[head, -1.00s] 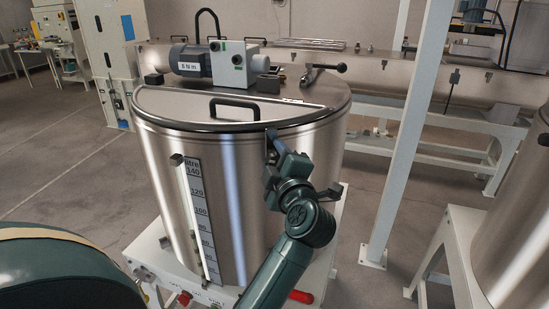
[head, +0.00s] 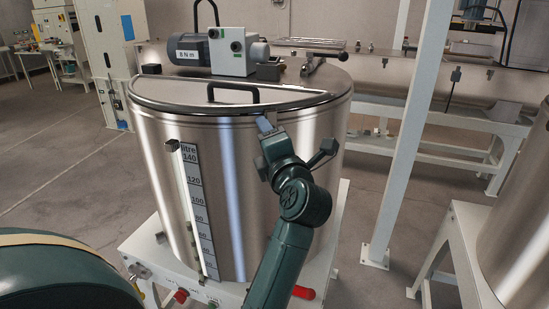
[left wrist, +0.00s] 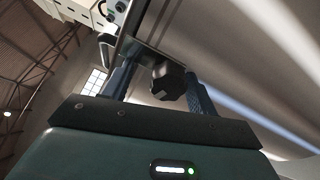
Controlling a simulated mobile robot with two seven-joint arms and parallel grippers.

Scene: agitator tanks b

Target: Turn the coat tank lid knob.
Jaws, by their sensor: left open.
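The steel tank (head: 240,200) has a litre scale on its front and a flat lid (head: 165,95) with a black handle (head: 233,92). A dark faceted knob (left wrist: 168,82) shows in the left wrist view below the lid edge; the head view hides it behind my gripper. My left gripper (head: 266,126) is at the tank's front right, just under the lid rim. In the left wrist view the gripper (left wrist: 160,66) is open, with one finger on each side of the knob. Contact cannot be told. My right gripper is not in view.
A grey motor (head: 188,50) and white gearbox (head: 230,52) sit on the lid, with a black lever (head: 325,52) at right. A white post (head: 398,140) stands right of the tank, and another tank (head: 515,250) at far right.

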